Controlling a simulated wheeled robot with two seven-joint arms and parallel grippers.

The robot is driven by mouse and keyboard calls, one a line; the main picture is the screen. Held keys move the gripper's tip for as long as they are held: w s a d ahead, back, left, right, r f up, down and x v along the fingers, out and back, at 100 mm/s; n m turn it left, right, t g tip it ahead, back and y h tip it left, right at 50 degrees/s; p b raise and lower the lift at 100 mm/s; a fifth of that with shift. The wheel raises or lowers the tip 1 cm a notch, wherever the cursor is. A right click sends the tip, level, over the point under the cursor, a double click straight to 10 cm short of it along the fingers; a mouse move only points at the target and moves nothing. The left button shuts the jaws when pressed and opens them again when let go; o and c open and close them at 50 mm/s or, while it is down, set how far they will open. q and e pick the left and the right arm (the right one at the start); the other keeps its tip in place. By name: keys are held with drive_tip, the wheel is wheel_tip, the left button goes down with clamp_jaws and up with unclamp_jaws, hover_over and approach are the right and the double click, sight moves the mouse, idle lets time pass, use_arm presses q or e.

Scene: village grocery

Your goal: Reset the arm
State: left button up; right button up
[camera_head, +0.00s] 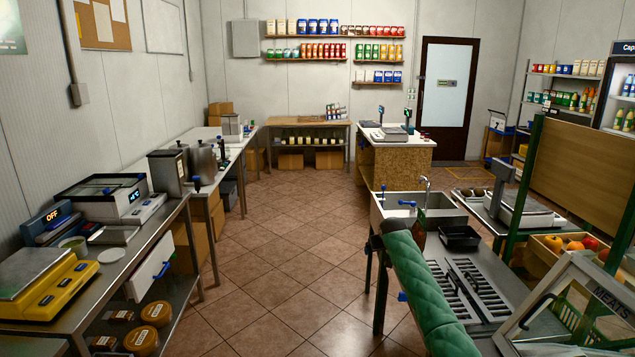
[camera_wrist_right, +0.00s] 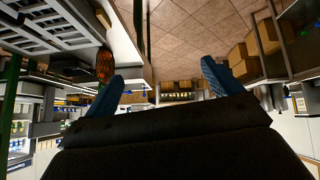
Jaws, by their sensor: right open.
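My right arm, in a green quilted sleeve (camera_head: 422,290), reaches in from the lower right of the head view. Its dark front end is beside the sink (camera_head: 440,215), and the fingers cannot be made out there. In the right wrist view my right gripper (camera_wrist_right: 162,72) shows two blue fingers spread wide apart with nothing between them. That view is upside down, with tiled floor beyond the fingers. An orange-brown patterned object (camera_wrist_right: 104,65) shows close by the left-hand finger, and I cannot tell whether they touch. My left gripper is not in view.
A steel bench at left holds a yellow scale (camera_head: 45,290) and other devices. A slotted drainer (camera_head: 475,290) and a black tray (camera_head: 459,238) lie right of my arm. A wooden-framed sign (camera_head: 570,305) stands at lower right. The tiled aisle (camera_head: 290,250) is clear.

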drive_tip(key=s+a+f+n, duration=0.1)
drive_tip(key=s+a+f, duration=0.1)
drive_tip(key=s+f, duration=1.75)
drive_tip(key=s+a+f, duration=0.2)
drive_tip(key=s+f, duration=1.4)
drive_tip(key=f, duration=0.7)
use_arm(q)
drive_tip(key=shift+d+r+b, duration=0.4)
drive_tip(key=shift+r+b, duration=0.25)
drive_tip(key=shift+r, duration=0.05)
use_arm(e)
drive_tip(key=s+f+g, duration=0.2)
drive_tip(key=s+f, duration=0.5)
drive_tip(key=s, duration=0.9)
drive_tip(key=s+f+g, duration=0.2)
drive_tip(key=s+f, duration=0.6)
drive_tip(key=s, duration=0.7)
drive_tip(key=s+f+g, duration=0.2)
drive_tip(key=s+f, duration=0.6)
drive_tip(key=s, duration=0.8)
drive_tip(key=shift+s+y, duration=0.3)
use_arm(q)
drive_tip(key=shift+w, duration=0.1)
use_arm(e)
drive_tip(key=shift+w+d, duration=0.1)
drive_tip(key=shift+w, duration=0.05)
